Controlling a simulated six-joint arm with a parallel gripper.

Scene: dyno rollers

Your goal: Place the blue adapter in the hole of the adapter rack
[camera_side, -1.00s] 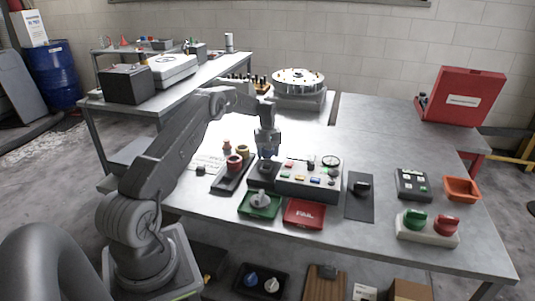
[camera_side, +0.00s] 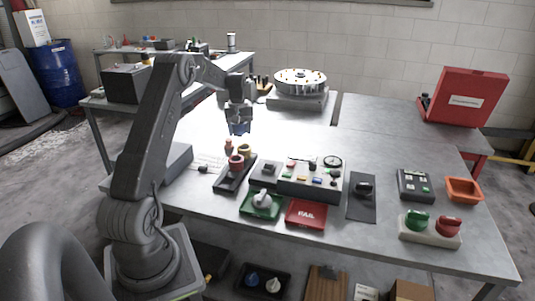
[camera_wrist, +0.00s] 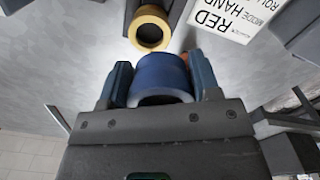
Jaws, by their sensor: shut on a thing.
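My gripper (camera_side: 239,132) is shut on the blue adapter (camera_wrist: 158,75), with one finger on each side of it in the wrist view. The blue adapter also shows in the side view (camera_side: 239,128), held in the air above and behind the adapter rack. The dark adapter rack (camera_side: 224,187) lies on the table and carries a red adapter (camera_side: 236,162) and a yellow adapter (camera_side: 244,151). The yellow adapter shows just beyond the blue one in the wrist view (camera_wrist: 150,27), apart from it. I cannot make out the empty hole.
A printed card (camera_wrist: 235,18) lies beside the rack. Right of the rack stands a grey control box (camera_side: 311,184) with coloured buttons. A green tray (camera_side: 260,207) and a red FAIL tray (camera_side: 305,214) lie in front. A round turntable (camera_side: 300,80) stands behind.

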